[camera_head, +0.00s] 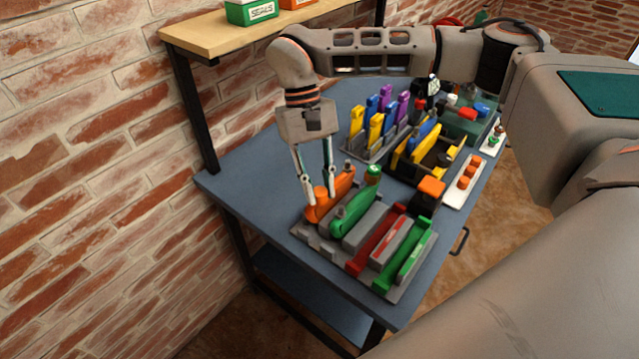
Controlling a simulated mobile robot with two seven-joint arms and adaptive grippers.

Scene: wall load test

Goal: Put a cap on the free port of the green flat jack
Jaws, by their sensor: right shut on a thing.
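The green flat jack (352,214) lies in a slot of the grey rack (321,245) near the front of the table. My right gripper (320,198) points down over the near end of the orange flat jack (342,184), left of the green one. Its fingers are shut on a small orange piece (320,192), perhaps a cap; I cannot tell whether it touches the orange jack. My left gripper is not in view.
Red, grey and green bars fill the rack's right side. A white tray (453,195) holds orange pieces; an orange block (431,187) is beside it. Colourful upright pieces (377,120) and a bin (428,155) stand behind. The table's left side (245,175) is clear; a shelf (215,30) is above.

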